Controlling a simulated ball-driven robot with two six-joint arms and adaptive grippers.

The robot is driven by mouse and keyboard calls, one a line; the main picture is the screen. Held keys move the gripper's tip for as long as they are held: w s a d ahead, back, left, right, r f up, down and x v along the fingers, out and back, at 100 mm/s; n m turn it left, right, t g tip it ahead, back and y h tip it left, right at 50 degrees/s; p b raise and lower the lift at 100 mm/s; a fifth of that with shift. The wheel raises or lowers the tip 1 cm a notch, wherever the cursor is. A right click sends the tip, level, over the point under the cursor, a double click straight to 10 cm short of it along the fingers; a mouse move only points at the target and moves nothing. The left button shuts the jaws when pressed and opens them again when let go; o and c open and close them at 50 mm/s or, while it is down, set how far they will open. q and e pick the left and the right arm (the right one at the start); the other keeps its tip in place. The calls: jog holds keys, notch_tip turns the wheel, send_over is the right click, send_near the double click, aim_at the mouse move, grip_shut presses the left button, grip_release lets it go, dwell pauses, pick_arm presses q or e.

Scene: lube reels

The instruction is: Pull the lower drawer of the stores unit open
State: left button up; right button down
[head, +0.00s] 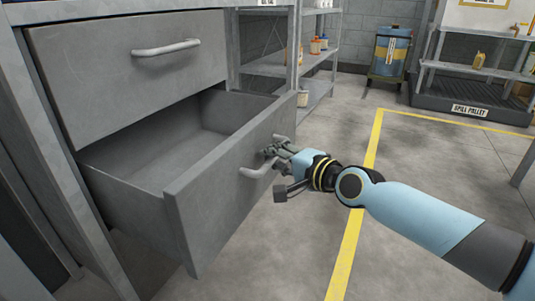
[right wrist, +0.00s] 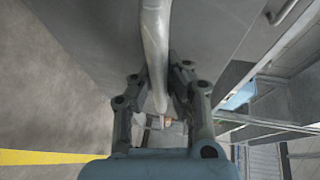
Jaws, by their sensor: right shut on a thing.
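The grey stores unit (head: 128,70) stands at the left in the head view. Its lower drawer (head: 215,205) is pulled well out, and the part of its inside that shows is empty. The upper drawer (head: 125,75) is shut. My right gripper (head: 272,160) is at the lower drawer's front, shut on its bar handle (head: 258,172). In the right wrist view the handle (right wrist: 155,50) runs between the two fingers (right wrist: 160,95). The fingers hide part of the handle in the head view. My left gripper is not in view.
Open shelving (head: 320,85) with several bottles and tins stands behind the unit. A blue drum (head: 390,50) and a spill pallet (head: 470,108) are at the back. A yellow line (head: 355,225) crosses the floor, which is clear in front of the drawer.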

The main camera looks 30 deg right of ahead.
jog(key=shift+s+d+f, duration=0.1)
jog(key=shift+s+f, duration=0.05)
jog(key=shift+s, duration=0.05)
jog(key=c, duration=1.3)
grip_release()
jog(key=shift+w, duration=0.1)
